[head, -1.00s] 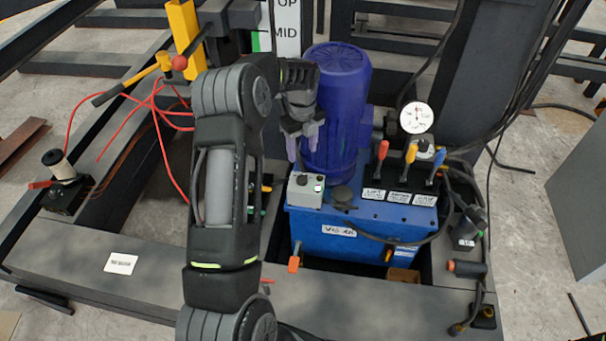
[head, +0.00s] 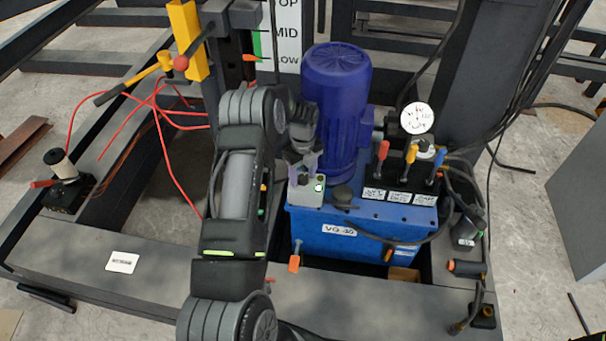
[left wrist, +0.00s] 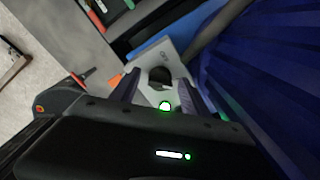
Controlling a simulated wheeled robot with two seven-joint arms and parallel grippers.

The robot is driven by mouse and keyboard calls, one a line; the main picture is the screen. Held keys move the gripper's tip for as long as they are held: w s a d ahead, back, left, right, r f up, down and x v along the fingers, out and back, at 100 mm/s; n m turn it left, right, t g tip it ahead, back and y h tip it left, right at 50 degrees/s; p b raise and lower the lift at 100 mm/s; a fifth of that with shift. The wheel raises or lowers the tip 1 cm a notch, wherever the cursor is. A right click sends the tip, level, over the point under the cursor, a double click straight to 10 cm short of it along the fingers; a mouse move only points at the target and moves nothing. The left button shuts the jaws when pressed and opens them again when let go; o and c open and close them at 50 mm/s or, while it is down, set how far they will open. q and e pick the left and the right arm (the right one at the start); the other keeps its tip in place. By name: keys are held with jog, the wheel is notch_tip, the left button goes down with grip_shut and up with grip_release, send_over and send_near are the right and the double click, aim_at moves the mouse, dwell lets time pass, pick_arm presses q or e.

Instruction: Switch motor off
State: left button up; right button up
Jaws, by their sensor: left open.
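The motor is a blue upright cylinder (head: 337,110) on a blue hydraulic unit (head: 365,235). A small light-grey switch box (head: 304,194) sits at the unit's left front corner, with a lit green lamp. In the left wrist view the box (left wrist: 172,58) shows a dark round knob (left wrist: 160,77) and the green lamp (left wrist: 165,106). My left gripper (head: 305,167) is open, just over the box, and partly hides its top in the head view. In the left wrist view its fingers (left wrist: 167,88) stand on either side of the knob; contact cannot be told. My right gripper is out of view.
Red, yellow and blue levers (head: 411,155) and a pressure gauge (head: 417,118) stand right of the motor. A yellow post (head: 188,40) and red hoses (head: 165,150) are left of my arm.

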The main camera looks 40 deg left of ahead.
pick_arm(q)
grip_shut()
dwell(0.5)
jog(key=n+b, duration=0.3)
jog(key=shift+f+n, duration=0.15)
jog(key=shift+n, duration=0.25)
jog(key=n+b, duration=0.2)
jog(key=n, duration=0.2)
jog(key=shift+b, duration=0.3)
jog(key=n+b, duration=0.1)
jog(key=n, duration=0.4)
jog(key=n+b, duration=0.1)
jog(key=n, duration=0.4)
jog(key=shift+r, duration=0.2)
